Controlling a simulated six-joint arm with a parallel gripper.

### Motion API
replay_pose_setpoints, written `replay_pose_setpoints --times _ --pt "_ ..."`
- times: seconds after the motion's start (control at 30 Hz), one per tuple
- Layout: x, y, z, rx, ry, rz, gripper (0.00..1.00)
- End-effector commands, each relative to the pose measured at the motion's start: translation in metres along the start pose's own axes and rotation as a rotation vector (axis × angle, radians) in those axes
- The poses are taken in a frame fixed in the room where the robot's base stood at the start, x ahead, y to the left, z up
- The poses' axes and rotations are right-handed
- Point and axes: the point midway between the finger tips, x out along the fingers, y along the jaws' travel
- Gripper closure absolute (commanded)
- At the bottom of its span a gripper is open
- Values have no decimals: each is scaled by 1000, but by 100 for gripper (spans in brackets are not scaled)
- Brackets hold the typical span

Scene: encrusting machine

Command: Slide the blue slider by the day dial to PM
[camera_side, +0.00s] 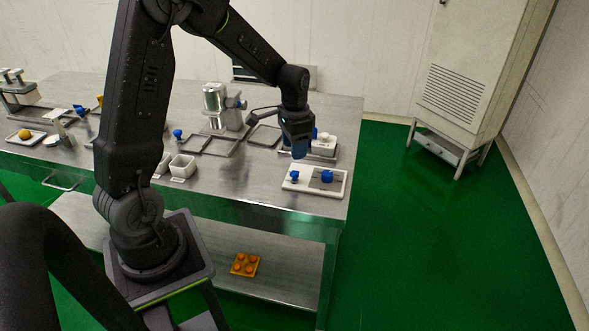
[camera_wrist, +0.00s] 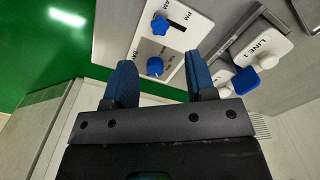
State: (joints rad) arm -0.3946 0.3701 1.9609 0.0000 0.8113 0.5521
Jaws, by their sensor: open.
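The white panel (camera_side: 312,191) lies at the table's front right corner. In the wrist view the slider (camera_wrist: 160,25) sits at one end of a dark slot (camera_wrist: 177,25). The day dial (camera_wrist: 155,66) shows between the finger tips.
Behind the panel stands a white block (camera_side: 323,146) with blue parts; the wrist view shows white pieces marked LINE 1 (camera_wrist: 265,48) and a blue knob (camera_wrist: 244,81). A metal cylinder machine (camera_side: 215,97) stands further left.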

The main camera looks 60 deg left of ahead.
Motion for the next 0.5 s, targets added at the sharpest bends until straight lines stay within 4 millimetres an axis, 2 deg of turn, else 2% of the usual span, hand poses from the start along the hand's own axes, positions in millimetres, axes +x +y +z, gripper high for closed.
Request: replay_pose_setpoints --times 0.03,0.2,0.33,0.5 --pt "13 1 1 0 -6 4 49" --pt "45 1 0 0 -4 2 49" --pt "64 1 0 0 -3 2 49" --pt "77 0 0 0 -1 1 49"
